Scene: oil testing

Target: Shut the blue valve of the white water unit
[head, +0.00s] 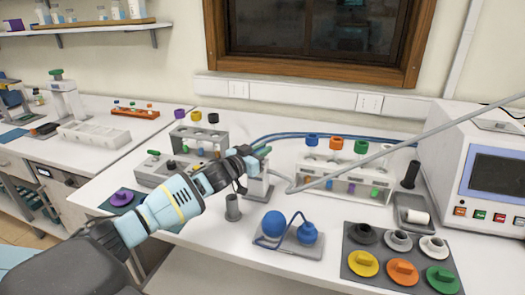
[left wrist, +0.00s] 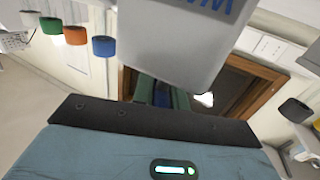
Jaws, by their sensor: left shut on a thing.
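The white water unit (head: 258,186) stands mid-table in the head view, with blue hoses running from its back. In the left wrist view its white body (left wrist: 185,45) with part of blue lettering fills the upper middle. My left gripper (head: 257,157) is at the top of the unit, reaching in from the left. In the left wrist view, a dark blue piece, apparently the blue valve (left wrist: 161,97), shows between the green fingers of my left gripper (left wrist: 163,95), which is shut on it. The head view hides the valve behind the gripper, so its turn angle cannot be told. My right gripper is not in view.
A grey cup (head: 233,208) and a blue bulb pump (head: 275,223) stand in front of the unit. A tube rack (head: 345,182) with coloured caps is to the right, another rack (head: 205,141) to the left. A tray of coloured knobs (head: 355,268) lies front right.

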